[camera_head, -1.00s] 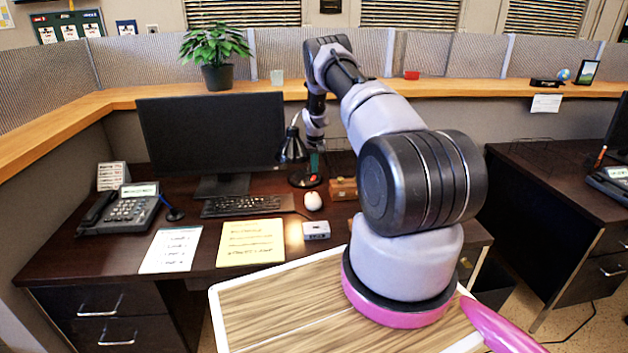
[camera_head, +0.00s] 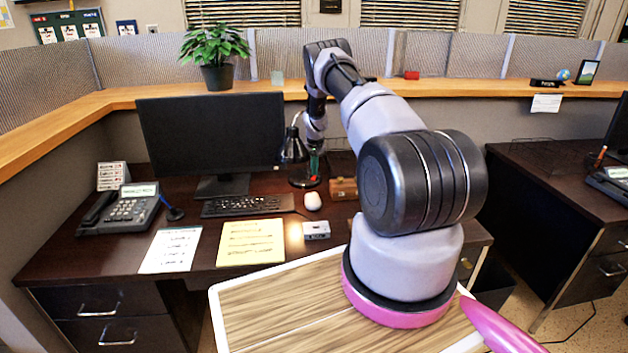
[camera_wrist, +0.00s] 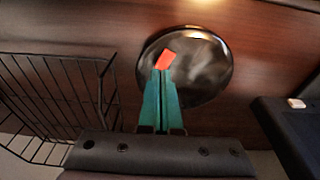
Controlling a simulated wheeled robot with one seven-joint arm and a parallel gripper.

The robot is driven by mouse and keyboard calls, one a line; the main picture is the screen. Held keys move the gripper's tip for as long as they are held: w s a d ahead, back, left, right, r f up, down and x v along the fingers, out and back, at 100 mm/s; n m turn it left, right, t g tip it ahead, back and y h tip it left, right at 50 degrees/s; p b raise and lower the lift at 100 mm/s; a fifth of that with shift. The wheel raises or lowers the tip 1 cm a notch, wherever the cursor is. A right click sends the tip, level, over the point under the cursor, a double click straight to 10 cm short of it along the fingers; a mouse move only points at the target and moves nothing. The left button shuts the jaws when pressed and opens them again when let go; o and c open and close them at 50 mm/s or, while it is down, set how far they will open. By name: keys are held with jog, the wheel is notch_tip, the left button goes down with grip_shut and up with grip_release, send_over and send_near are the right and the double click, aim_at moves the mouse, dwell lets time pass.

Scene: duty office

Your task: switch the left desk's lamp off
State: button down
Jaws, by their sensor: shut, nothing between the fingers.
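The left desk's lamp (camera_head: 293,148) is black, with a cone shade and a round base; it stands right of the monitor. In the wrist view its glossy dark round base (camera_wrist: 205,70) carries a red-orange switch (camera_wrist: 167,59). My gripper (camera_head: 314,173) reaches down over the base from behind. Its teal fingers are shut together and empty. In the wrist view the fingertips (camera_wrist: 162,73) are right at the switch's near edge; whether they touch it I cannot tell. A warm glow shows on the desk at that view's top edge. The bulb is hidden.
A wire tray (camera_wrist: 55,105) stands close to the left of the fingers in the wrist view. The monitor (camera_head: 213,133), white mouse (camera_head: 312,201) and a small brown box (camera_head: 343,188) are near the lamp. A potted plant (camera_head: 216,60) stands on the ledge.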

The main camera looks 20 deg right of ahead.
jog(key=shift+f, duration=0.35)
jog(key=shift+r, duration=3.5)
